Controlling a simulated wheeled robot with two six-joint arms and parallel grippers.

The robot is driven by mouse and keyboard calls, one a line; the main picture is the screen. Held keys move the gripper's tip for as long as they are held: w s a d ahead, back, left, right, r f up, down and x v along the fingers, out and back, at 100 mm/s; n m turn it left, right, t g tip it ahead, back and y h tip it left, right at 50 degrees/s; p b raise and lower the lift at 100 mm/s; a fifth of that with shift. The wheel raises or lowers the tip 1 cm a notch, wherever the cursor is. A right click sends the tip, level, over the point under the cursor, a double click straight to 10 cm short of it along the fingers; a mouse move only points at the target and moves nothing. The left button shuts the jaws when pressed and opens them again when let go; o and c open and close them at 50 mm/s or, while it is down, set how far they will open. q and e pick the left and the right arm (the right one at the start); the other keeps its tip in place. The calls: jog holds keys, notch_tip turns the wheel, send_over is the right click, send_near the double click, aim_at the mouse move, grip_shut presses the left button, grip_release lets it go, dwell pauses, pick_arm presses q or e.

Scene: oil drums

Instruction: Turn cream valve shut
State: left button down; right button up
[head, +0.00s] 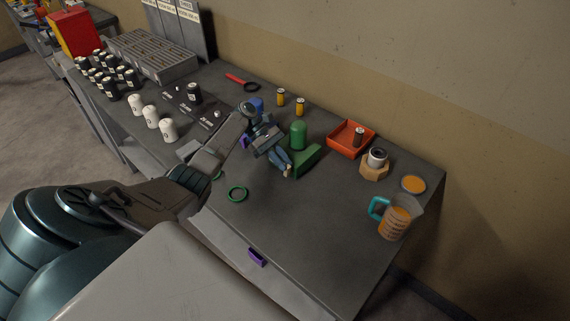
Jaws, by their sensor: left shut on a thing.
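My left gripper (283,164) reaches in from the left over the middle of the bench. It is shut, with its fingertips low beside a green block (305,160). A small pale bit shows at the fingertips; I cannot tell whether it is part of a cream valve or of the gripper. What the jaws hold is mostly hidden by the gripper itself. No cream valve can be made out clearly elsewhere. A green cylinder (298,135) stands upright at the block, just right of the gripper. My right gripper is not in view.
An orange-red tray (334,150), a wooden hexagonal holder (373,173) and a measuring jug (395,225) stand at the right. White bottles (168,130) stand at the left.

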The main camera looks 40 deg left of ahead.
pick_arm(q)
jog(key=shift+a+f+h+b, duration=0.3)
jog(key=shift+h+b, duration=0.2)
jog(key=shift+h, duration=0.3)
jog(key=shift+a, duration=0.1)
jog(key=c, duration=1.7)
grip_release()
jog(key=shift+r, duration=0.1)
